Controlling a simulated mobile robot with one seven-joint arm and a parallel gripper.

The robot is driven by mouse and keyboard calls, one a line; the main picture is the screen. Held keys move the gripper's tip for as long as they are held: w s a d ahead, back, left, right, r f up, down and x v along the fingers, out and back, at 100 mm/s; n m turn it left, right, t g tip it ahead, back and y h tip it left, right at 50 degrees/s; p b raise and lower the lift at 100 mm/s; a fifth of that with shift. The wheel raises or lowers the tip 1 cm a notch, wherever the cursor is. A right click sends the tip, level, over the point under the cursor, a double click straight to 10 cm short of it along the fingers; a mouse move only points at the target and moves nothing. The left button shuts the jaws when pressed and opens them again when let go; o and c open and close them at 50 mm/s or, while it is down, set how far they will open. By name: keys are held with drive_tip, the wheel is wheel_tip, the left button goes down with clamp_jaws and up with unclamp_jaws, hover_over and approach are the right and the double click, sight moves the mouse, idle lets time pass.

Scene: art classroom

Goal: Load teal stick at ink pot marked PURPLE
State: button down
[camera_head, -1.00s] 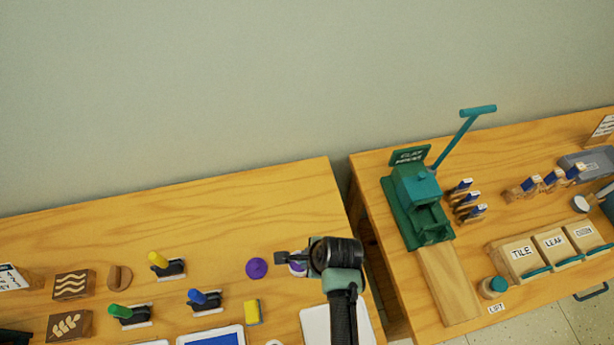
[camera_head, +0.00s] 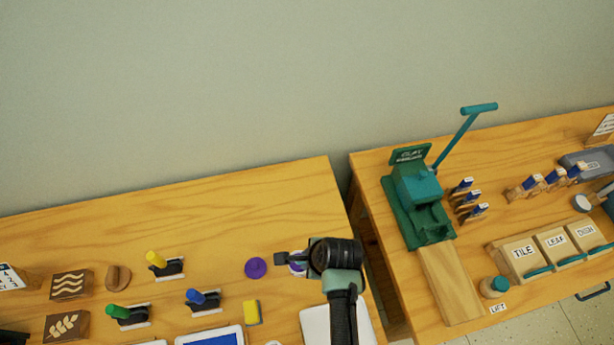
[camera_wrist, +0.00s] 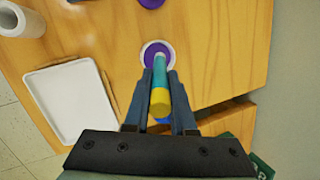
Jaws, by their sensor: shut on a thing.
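My gripper (camera_wrist: 158,80) is shut on a teal stick (camera_wrist: 160,78) with a yellow end towards the wrist camera. The stick's far end is at a white-rimmed ink pot (camera_wrist: 146,57) with purple inside. I cannot tell how deep the tip sits, or whether it touches the ink. In the head view the pot (camera_head: 297,267) is partly hidden by my gripper (camera_head: 284,259), and the stick cannot be made out. No PURPLE marking can be read on the pot. A flat purple disc (camera_head: 256,268) lies just left of the pot.
A white tray (camera_head: 318,325) lies near the pot, towards the front. A yellow sponge-like block (camera_head: 253,312) and yellow, green and blue handled tools (camera_head: 203,298) lie to the left. A green press (camera_head: 413,205) stands on the right table, across a gap. The table behind the pot is clear.

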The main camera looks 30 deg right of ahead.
drive_tip(key=shift+f, duration=0.6)
idle(1.6)
wheel_tip(320, 180, up, 7)
drive_tip(key=p, duration=0.7)
drive_tip(key=shift+r, duration=0.15)
idle(0.7)
